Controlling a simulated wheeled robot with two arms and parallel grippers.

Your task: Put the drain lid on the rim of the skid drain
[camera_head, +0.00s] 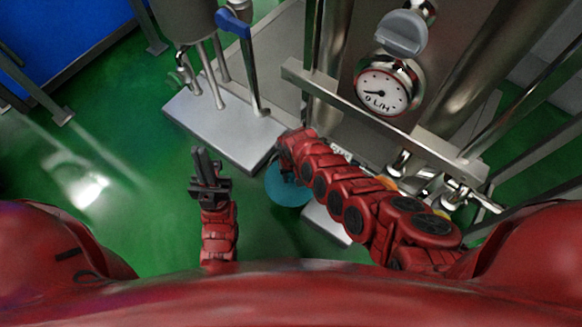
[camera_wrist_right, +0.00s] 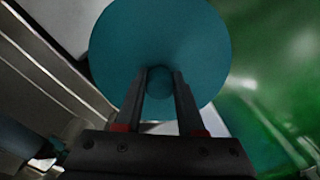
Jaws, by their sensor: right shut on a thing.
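The drain lid is a round teal disc (camera_wrist_right: 160,40) with a small knob in its middle. My right gripper (camera_wrist_right: 160,78) is shut on that knob, and the disc fills the upper middle of the right wrist view. In the head view the lid (camera_head: 286,190) shows partly beneath my right arm, which hides the right gripper there. My left gripper (camera_head: 204,160) points away from me over the green floor, left of the lid, with nothing seen in it; its finger gap is too small to judge. I cannot make out the skid drain or its rim in either view.
A grey metal platform (camera_head: 215,125) with a vessel (camera_head: 187,18) above it stands ahead. A steel skid with a round L/H gauge (camera_head: 384,92), pipes and crossbar (camera_head: 420,140) stands to the right, close to my right arm. The green floor (camera_head: 130,170) at left is open.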

